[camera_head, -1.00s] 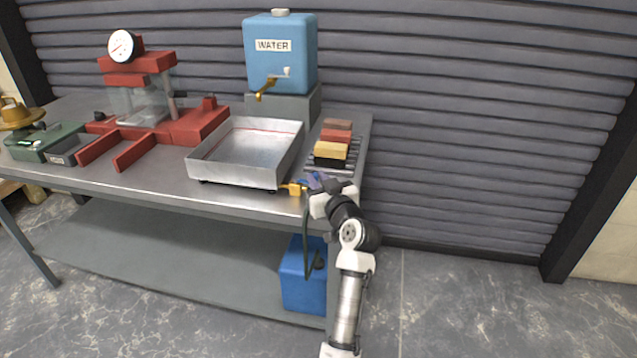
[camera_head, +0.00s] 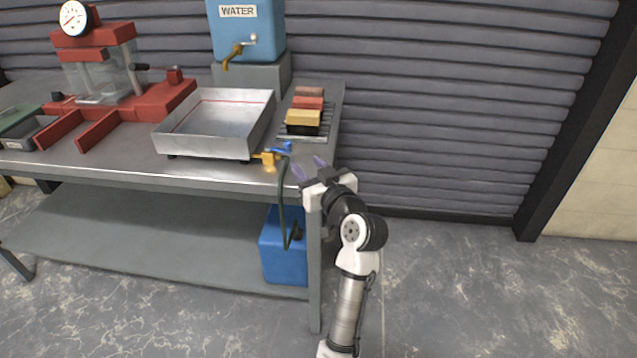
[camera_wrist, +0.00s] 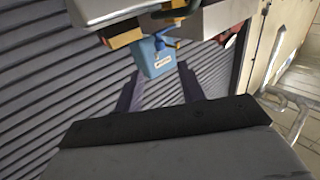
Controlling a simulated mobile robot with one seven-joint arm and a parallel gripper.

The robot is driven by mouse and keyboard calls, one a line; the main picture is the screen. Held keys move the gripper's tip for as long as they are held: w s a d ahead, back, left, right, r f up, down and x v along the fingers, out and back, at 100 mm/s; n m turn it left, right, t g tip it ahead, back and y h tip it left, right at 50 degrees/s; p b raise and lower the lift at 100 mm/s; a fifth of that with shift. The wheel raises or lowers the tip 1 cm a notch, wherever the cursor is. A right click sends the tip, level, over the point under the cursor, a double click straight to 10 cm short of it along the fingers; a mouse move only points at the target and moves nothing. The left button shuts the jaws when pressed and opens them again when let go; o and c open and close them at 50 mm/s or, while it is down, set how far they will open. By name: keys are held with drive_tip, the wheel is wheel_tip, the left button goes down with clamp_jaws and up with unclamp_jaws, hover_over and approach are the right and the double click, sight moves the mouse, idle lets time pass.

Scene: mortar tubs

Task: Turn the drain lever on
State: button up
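The drain valve (camera_head: 267,160) is a brass fitting at the front right corner of the metal tray (camera_head: 214,150).
A green hose (camera_head: 282,205) hangs from the valve toward a blue canister (camera_head: 284,255) on the lower shelf. Bricks (camera_head: 304,117) lie on a rack behind the lever. A water tank (camera_head: 247,32) stands at the back. The floor right of the bench is clear.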

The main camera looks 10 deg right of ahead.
drive_tip(key=shift+b+v, duration=0.35)
drive_tip(key=shift+v, duration=1.85)
